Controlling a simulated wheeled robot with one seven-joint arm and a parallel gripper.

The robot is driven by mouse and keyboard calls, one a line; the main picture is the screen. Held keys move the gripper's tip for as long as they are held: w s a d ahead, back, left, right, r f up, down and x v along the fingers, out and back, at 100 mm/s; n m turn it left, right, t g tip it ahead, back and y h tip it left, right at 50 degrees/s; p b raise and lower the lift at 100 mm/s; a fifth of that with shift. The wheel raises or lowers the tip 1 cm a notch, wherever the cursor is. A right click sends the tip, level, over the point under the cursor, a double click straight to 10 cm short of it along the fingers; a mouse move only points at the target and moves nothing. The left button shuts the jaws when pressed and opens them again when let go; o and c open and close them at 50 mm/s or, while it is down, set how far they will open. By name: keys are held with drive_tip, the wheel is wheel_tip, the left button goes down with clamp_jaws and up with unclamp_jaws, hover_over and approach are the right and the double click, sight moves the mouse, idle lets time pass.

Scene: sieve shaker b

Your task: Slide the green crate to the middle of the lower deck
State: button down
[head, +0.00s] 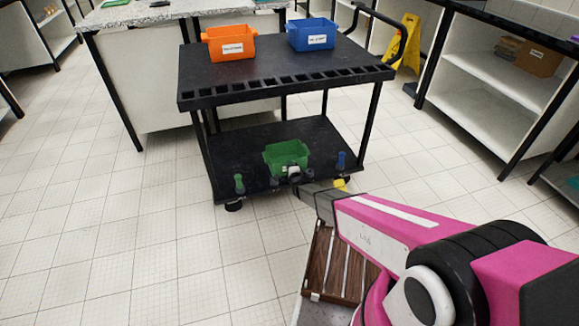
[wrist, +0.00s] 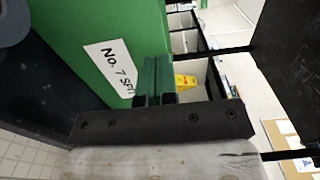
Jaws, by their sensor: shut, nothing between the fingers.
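The green crate (head: 287,153) stands upright on the dark lower deck (head: 240,150) of the black cart. It is about midway between the deck's left and right sides and nearer the front edge than the back. In the wrist view its green wall (wrist: 85,25) with a white label fills the upper left. My gripper (wrist: 155,80) is shut and holds nothing. Its fingers are right at the labelled face; I cannot tell whether they touch it. In the head view my gripper (head: 294,175) partly covers the crate's front.
A green item (head: 239,183), a blue item (head: 341,159) and a yellow item (head: 341,185) stand on the lower deck around the crate. The upper deck (head: 275,72) above holds an orange crate (head: 230,44) and a blue crate (head: 312,34). Deck behind the green crate looks bare.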

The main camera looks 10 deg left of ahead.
sight(280, 144)
drive_tip(key=x, duration=1.9)
drive_tip(key=shift+s+d, duration=0.1)
